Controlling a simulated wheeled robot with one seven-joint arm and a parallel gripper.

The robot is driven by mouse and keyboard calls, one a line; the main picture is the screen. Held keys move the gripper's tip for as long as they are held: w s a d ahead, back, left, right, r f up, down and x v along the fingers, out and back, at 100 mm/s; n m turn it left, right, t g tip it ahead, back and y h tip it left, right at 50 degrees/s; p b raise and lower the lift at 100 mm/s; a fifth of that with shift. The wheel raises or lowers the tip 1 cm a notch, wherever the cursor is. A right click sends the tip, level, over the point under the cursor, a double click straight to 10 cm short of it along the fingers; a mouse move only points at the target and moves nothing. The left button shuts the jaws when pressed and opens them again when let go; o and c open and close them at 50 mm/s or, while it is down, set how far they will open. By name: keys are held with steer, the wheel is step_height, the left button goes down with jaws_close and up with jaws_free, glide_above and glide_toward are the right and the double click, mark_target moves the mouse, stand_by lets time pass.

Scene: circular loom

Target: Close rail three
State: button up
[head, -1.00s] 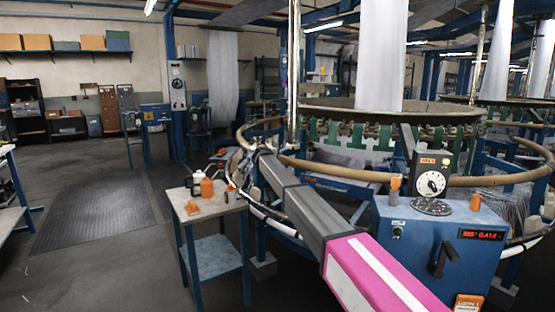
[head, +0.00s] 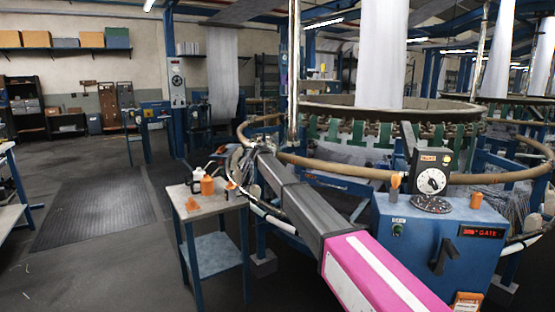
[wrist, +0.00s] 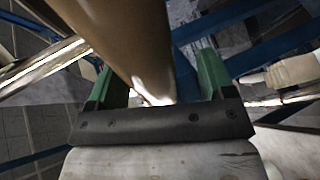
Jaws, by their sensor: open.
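A tan tubular rail (head: 400,179) curves around the front of the loom, with another tan stretch (head: 262,122) at its left side. I cannot tell from any label which is rail three. My arm reaches to the left side of the loom, near these rails; its gripper is mostly hidden there in the head view. In the wrist view, my gripper (wrist: 155,72) has two green fingers spread apart on a dark bar. A tan rail (wrist: 115,35) passes between the fingers, close to the bar. Its contact with the fingers cannot be told.
A blue control cabinet (head: 405,230) with a dial (head: 432,181) and red display (head: 481,233) stands right of my arm. A dark floor mat (head: 95,207) lies on open floor farther left.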

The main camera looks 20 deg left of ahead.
steer(key=v, duration=0.9)
steer(key=shift+s, duration=0.1)
